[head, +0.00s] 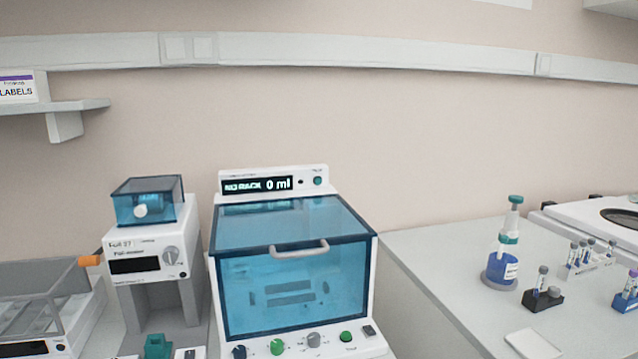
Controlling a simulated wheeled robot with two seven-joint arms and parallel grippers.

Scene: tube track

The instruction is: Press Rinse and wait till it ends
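A white machine with a blue transparent lid (290,222) stands in the middle of the head view. The lid is down and has a pale handle (299,248). Its display (257,185) reads "NO RACK 0 ml". A small teal button (318,181) sits right of the display. Along the lower front are a dark blue knob (239,352), a green knob (277,346), a grey knob (313,340), a green button (346,337) and a dark switch (368,330). Their labels are too small to read, so I cannot tell which is Rinse. Neither gripper is in view.
A smaller white device (150,250) with a blue cover stands to the left, beside a clear-lidded box (45,300). On the right bench are a bottle with a green top (502,268), a small black tube holder (542,298) and a white tube rack (585,262).

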